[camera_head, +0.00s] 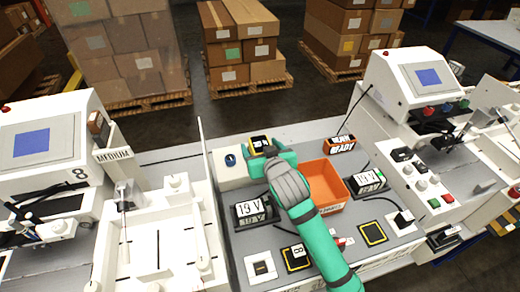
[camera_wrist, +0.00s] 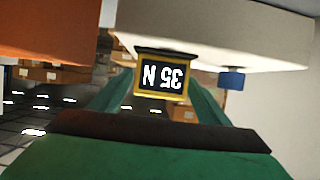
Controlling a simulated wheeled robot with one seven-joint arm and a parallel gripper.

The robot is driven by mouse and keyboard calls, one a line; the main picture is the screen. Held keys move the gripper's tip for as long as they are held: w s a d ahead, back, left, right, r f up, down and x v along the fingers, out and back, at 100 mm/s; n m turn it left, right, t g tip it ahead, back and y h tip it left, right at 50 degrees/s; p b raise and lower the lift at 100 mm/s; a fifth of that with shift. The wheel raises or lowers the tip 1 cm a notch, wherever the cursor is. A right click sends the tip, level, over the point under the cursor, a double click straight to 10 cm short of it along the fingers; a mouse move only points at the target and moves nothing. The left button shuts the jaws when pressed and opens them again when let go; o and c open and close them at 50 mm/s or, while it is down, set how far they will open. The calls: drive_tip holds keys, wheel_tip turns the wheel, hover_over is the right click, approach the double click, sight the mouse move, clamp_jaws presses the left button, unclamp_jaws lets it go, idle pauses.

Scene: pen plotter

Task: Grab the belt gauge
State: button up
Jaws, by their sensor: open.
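The belt gauge is a small black box with a yellow edge; it reads "35 N", upside down, in the wrist view (camera_wrist: 161,80). In the head view, its top (camera_head: 260,141) shows at the far side of the bench, beside a white box with a blue knob. My green gripper (camera_head: 268,156) reaches over the bench to it. In the wrist view, the open fingers of my gripper (camera_wrist: 158,100) stand on the left and right of the gauge. I cannot tell whether they touch it. The gauge's lower part is hidden.
An orange bin (camera_head: 327,182) stands right of my gripper. A white box with a blue knob (camera_head: 231,160) is to the left. Black "19 V" units (camera_head: 252,211) and an orange-black box (camera_head: 340,145) sit on the bench. White machines (camera_head: 45,143) flank both sides.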

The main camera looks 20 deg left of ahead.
drive_tip(key=shift+w, duration=0.1)
drive_tip(key=c, duration=1.4)
drive_tip(key=shift+o, duration=0.2)
drive_tip(key=shift+r, duration=0.15)
